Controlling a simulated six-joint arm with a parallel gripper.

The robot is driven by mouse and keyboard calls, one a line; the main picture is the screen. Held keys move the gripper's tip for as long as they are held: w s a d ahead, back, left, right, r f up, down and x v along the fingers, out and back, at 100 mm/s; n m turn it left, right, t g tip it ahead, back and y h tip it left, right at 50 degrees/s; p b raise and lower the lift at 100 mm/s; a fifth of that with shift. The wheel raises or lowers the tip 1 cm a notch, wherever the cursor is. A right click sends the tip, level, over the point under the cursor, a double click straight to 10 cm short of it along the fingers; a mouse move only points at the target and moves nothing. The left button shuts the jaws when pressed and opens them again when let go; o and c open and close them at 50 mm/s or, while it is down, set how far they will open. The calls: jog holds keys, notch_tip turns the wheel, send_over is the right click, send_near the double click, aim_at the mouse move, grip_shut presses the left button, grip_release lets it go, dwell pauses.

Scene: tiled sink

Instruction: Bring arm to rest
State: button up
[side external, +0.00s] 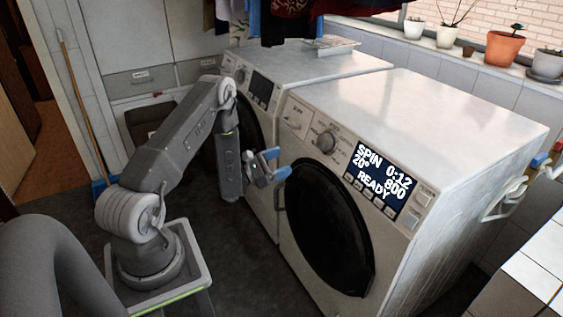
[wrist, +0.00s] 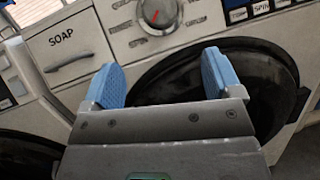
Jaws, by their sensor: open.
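My gripper (side external: 268,162) has blue finger pads and is open and empty. It is in front of the nearer washing machine (side external: 440,110), close to the left edge of its round black door (side external: 325,230). In the wrist view my gripper (wrist: 165,82) has its two blue fingers spread wide, with the dark door (wrist: 180,88) behind them. The door looks shut. I cannot tell from these views whether a fingertip touches the machine.
A second washing machine (side external: 300,62) stands beside the first, further back. The soap drawer (wrist: 68,48) and dial (wrist: 158,12) are above the door. The display (side external: 380,182) reads "SPIN 20° 0:12 800 READY". Potted plants (side external: 505,45) line the sill. Dark floor (side external: 225,240) is clear.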

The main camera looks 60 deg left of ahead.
jog(key=w+d+r+m+g+h, duration=0.3)
jog(key=d+r+m+g+h, duration=0.4)
jog(key=d+r+m+h, duration=0.4)
jog(key=s+d+r+m+g, duration=0.2)
jog(key=d+r+m+g, duration=0.2)
jog(key=d+g, duration=0.15)
jog(key=s+d+r+m+g, duration=0.3)
jog(key=d+r+g, duration=0.1)
jog(key=d, duration=0.3)
jog(key=s+d+r+m+g+y, duration=0.35)
jog(key=s+d+m+y, duration=0.35)
jog(key=s, duration=0.4)
jog(key=s+a+r+m+t+y, duration=0.2)
jog(key=s+a+m+t+y, duration=0.1)
jog(key=s+m+y, duration=0.4)
jog(key=shift+s+a+r+t+y, duration=0.15)
jog(key=shift+s+a+t+y, duration=0.25)
jog(key=shift+t, duration=0.5)
